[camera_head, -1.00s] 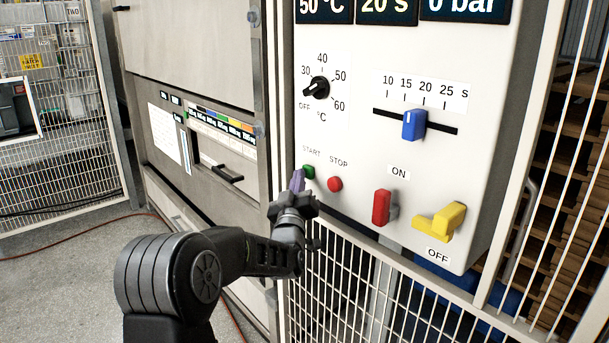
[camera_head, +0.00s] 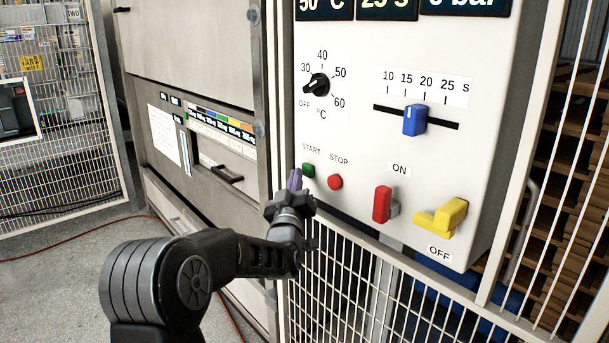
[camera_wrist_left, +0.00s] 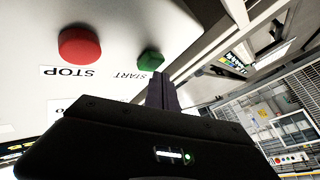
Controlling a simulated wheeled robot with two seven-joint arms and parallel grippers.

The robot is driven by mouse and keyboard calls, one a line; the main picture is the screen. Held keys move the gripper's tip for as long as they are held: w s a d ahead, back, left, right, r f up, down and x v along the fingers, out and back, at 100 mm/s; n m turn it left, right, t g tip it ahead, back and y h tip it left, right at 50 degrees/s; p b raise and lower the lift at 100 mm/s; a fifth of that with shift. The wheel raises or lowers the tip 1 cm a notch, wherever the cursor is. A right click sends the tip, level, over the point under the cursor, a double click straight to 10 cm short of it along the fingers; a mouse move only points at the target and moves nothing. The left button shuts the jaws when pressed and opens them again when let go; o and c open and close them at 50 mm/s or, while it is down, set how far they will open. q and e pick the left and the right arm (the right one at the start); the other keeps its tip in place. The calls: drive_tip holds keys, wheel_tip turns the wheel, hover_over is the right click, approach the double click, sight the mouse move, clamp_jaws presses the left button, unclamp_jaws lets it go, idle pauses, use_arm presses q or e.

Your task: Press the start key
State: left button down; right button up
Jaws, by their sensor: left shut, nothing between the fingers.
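The green start key (camera_head: 308,170) sits under its START label at the lower left of the white control panel (camera_head: 350,130). It also shows in the left wrist view (camera_wrist_left: 151,60). The red stop key (camera_head: 335,181) is just right of it and appears in the left wrist view (camera_wrist_left: 80,47). My left gripper (camera_head: 294,180) is shut and empty, its purple-grey fingertips just left of and slightly below the start key. In the left wrist view the fingertips (camera_wrist_left: 162,90) point toward the panel close by the key; I cannot tell whether they touch it. My right gripper is not in view.
The panel also carries a black dial (camera_head: 318,85), a blue slider (camera_head: 414,120), a red lever (camera_head: 383,204) and a yellow lever (camera_head: 445,217) by OFF. A wire mesh guard (camera_head: 370,300) stands below. A washer front (camera_head: 190,90) is left of the panel.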

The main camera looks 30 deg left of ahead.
use_arm(q)
drive_tip(key=shift+s, duration=0.1)
drive_tip(key=s+b, duration=0.1)
drive_tip(key=s, duration=0.1)
drive_tip(key=s+a+b, duration=0.1)
drive_tip(key=s+b, duration=0.1)
drive_tip(key=s, duration=0.1)
drive_tip(key=shift+s+a, duration=0.3)
drive_tip(key=shift+a, duration=0.1)
idle(0.8)
